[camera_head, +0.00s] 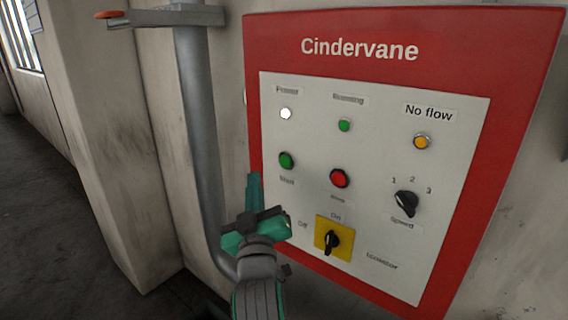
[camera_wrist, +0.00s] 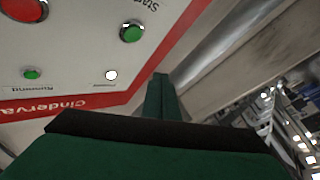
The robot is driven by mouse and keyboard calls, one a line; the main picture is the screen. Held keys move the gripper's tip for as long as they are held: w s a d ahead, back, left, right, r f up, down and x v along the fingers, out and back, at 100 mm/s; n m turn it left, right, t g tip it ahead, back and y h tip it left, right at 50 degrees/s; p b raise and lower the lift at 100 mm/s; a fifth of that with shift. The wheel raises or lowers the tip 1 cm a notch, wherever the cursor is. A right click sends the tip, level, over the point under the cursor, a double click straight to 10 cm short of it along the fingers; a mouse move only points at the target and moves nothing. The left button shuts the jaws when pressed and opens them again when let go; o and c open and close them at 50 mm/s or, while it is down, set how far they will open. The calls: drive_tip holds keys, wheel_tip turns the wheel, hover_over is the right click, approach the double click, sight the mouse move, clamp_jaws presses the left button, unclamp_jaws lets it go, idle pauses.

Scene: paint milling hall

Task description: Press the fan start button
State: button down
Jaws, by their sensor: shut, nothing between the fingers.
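The fan start button is a green button (camera_head: 287,160) labelled "Start" on the left of the white panel, inside the red "Cindervane" control box (camera_head: 405,22). It also shows in the wrist view (camera_wrist: 131,32), near the top. My gripper (camera_head: 253,178) is green, with its fingers shut and empty. In the head view its tips are below and left of the start button. In the wrist view the fingers (camera_wrist: 161,80) point past the panel's edge beside the button. I see no contact with the button.
A red button (camera_head: 340,178) sits right of the start button. A black speed knob (camera_head: 406,203) and a yellow-plated isolator switch (camera_head: 333,238) sit lower. The power lamp (camera_head: 285,114) is white, the running lamp (camera_head: 345,126) green, the "No flow" lamp (camera_head: 422,142) amber. A grey pipe (camera_head: 200,130) runs left of the box.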

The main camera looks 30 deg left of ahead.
drive_tip(key=w+d, duration=0.1)
drive_tip(key=w, duration=0.6)
drive_tip(key=shift+w, duration=0.2)
drive_tip(key=shift+w, duration=0.1)
idle(1.8)
drive_tip(key=shift+w, duration=0.3)
drive_tip(key=shift+w, duration=0.45)
idle(0.8)
idle(0.3)
drive_tip(key=shift+s, duration=0.85)
drive_tip(key=shift+s, duration=0.1)
drive_tip(key=shift+s+a, duration=0.2)
drive_tip(key=shift+s, duration=2.25)
